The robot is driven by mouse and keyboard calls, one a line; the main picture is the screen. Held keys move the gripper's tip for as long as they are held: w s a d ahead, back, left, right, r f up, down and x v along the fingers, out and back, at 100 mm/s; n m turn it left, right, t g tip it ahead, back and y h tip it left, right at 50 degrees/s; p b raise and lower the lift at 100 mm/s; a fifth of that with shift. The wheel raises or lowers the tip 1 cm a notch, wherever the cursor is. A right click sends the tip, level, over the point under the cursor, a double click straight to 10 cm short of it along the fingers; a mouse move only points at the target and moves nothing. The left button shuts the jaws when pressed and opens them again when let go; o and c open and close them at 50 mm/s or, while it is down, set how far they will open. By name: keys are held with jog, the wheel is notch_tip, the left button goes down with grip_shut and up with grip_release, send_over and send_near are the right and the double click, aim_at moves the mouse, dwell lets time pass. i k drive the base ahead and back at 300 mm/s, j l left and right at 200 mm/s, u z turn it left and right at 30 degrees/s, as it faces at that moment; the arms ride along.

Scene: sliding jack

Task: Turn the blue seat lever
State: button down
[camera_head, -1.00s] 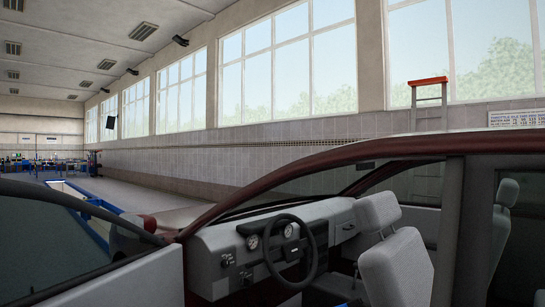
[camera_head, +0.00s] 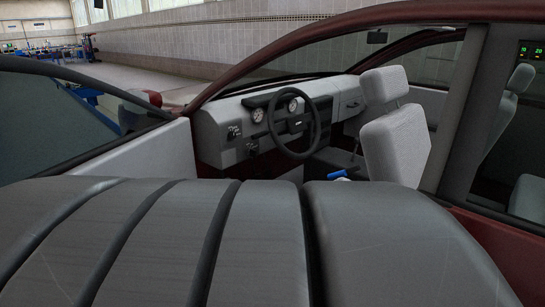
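A small blue lever (camera_head: 336,175) shows inside the dark red car, at the lower left of the near grey front seat (camera_head: 396,145). Only a short, roughly horizontal piece of it shows. Its lower end and mounting are hidden by a grey surface close to the camera. My gripper and its fingertips are not in view, so I cannot see how it stands relative to the lever.
The near car door (camera_head: 140,158) stands open on the left. The steering wheel (camera_head: 293,125) and dashboard (camera_head: 228,138) lie beyond the opening. The dark door pillar (camera_head: 470,110) bounds the opening on the right. The bottom of the view is blocked at close range.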

aim_at(343, 173)
jog(key=i+l, duration=0.15)
jog(key=i, duration=0.3)
jog(key=i+l, duration=0.15)
jog(key=i, duration=0.25)
